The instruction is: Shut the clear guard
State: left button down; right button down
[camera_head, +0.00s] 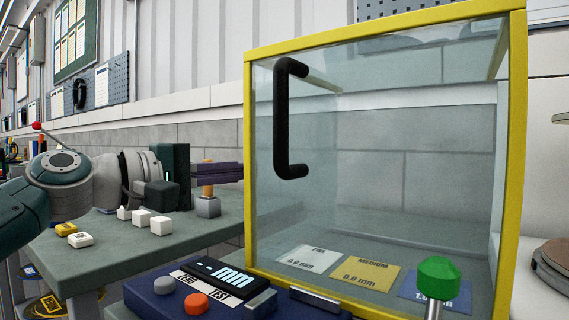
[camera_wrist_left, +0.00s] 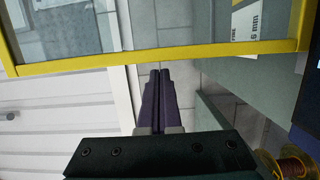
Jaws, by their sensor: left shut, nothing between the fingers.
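The clear guard is a see-through pane in a yellow frame (camera_head: 516,150), with a black bar handle (camera_head: 281,118) near its left side. It stands upright and fills the right half of the head view. How far it stands open is hard to tell. In the left wrist view the guard's yellow edge (camera_wrist_left: 160,56) crosses just beyond my fingertips. My left gripper (camera_head: 240,172) is shut and empty, its dark purple fingers pointing right at the guard's left edge, left of the handle. Its closed fingers show in the wrist view (camera_wrist_left: 160,72); whether they touch the frame is unclear. My right gripper is not in view.
A gauge box (camera_head: 205,285) with a display and buttons stands below the guard, with a green knob (camera_head: 438,278) to its right. Labelled cards (camera_head: 366,274) show through the pane. Several white blocks (camera_head: 161,225) lie on the green bench (camera_head: 120,258) under my left arm.

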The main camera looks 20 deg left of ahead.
pick_arm(q)
jog(key=shift+s+d, duration=0.2)
jog(key=shift+d, duration=0.35)
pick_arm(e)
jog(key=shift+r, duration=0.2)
pick_arm(q)
jog(key=shift+d, duration=0.1)
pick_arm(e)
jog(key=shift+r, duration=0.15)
